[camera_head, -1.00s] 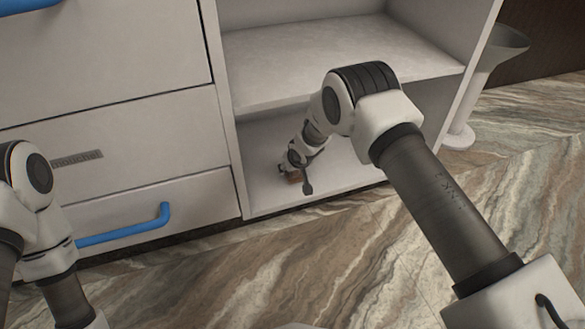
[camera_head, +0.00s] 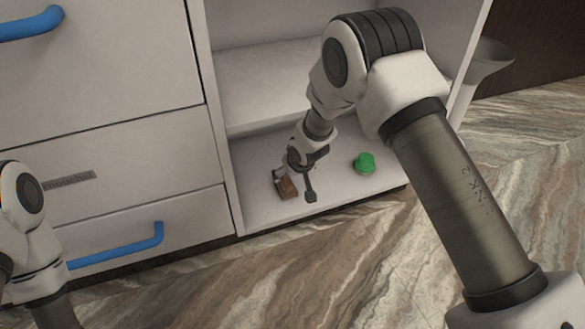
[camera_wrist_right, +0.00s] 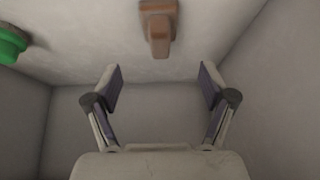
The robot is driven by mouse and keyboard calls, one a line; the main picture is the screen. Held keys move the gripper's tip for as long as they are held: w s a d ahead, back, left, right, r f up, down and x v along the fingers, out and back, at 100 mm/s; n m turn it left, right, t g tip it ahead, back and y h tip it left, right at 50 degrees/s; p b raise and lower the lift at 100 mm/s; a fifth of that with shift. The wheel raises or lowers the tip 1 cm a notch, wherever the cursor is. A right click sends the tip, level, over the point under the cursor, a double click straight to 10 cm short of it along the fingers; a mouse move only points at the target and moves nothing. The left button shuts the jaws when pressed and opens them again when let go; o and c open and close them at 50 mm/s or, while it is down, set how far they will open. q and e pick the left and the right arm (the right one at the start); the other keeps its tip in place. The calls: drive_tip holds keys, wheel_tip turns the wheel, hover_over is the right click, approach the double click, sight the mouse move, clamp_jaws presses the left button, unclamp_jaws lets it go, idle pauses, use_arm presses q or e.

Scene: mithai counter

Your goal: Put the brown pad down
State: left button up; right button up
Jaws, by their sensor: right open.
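The brown pad (camera_head: 287,188), a small brown block with a raised grip, rests on the lower shelf (camera_head: 336,192) of the white cabinet, near its left wall. My right gripper (camera_head: 294,180) is right by it in the head view, and partly hides it. In the right wrist view the brown pad (camera_wrist_right: 158,28) lies beyond the open fingertips of my right gripper (camera_wrist_right: 160,74), with nothing between the fingers. My left gripper is out of view; only part of my left arm shows at the lower left.
A green round object (camera_head: 364,162) sits on the same shelf to the right; it also shows in the right wrist view (camera_wrist_right: 10,44). An upper shelf (camera_head: 262,92) lies above. Drawers with blue handles (camera_head: 120,246) are to the left.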

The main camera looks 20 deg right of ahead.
drive_tip(key=s+d+f+g, duration=0.1)
drive_tip(key=s+f, duration=0.5)
drive_tip(key=s, duration=0.4)
drive_tip(key=s+d+f+g, duration=0.1)
drive_tip(key=s+f+g, duration=0.1)
drive_tip(key=s+f, duration=0.55)
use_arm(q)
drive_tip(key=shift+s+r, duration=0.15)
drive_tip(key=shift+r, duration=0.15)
use_arm(e)
drive_tip(key=s+d+g, duration=0.2)
drive_tip(key=s, duration=1.9)
drive_tip(key=shift+s+d+f+m, duration=0.15)
drive_tip(key=shift+s+f+m, duration=0.1)
drive_tip(key=shift+f+m, duration=0.15)
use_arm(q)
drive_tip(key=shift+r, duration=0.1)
use_arm(e)
drive_tip(key=shift+r, duration=0.1)
use_arm(q)
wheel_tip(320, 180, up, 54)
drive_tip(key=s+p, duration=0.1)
drive_tip(key=p, duration=5.2)
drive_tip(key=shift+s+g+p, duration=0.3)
drive_tip(key=shift+p, duration=0.1)
use_arm(e)
wheel_tip(320, 180, up, 54)
drive_tip(key=s+g, duration=0.1)
drive_tip(key=shift+s, duration=0.25)
